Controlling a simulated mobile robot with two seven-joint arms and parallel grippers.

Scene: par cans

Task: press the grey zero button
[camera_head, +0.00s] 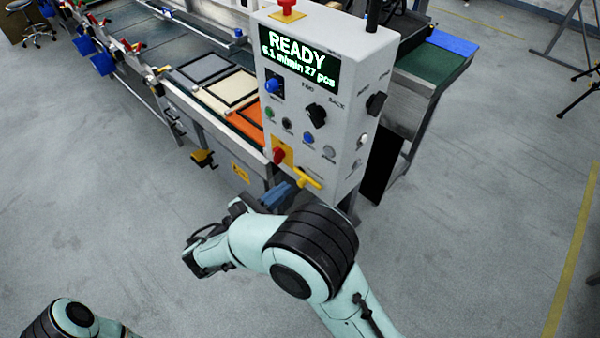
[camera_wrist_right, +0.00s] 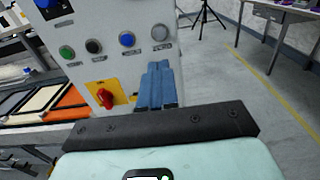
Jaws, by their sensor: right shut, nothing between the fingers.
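The grey button (camera_head: 329,151) is at the right end of a row of round buttons on the light grey control panel (camera_head: 350,75). It also shows in the right wrist view (camera_wrist_right: 159,32), right of the blue button. Its label is too small to read. My right gripper (camera_head: 287,190) has blue fingers, shut and empty, in front of the panel's lower edge. In the right wrist view its fingertips (camera_wrist_right: 159,64) appear below the grey button, apparently apart from the panel. My left gripper is out of view; only part of the left arm shows at lower left.
Beside the grey button are a blue button (camera_head: 309,138), a black button (camera_head: 287,124) and a green button (camera_head: 270,112). A conveyor (camera_head: 140,50) runs left.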

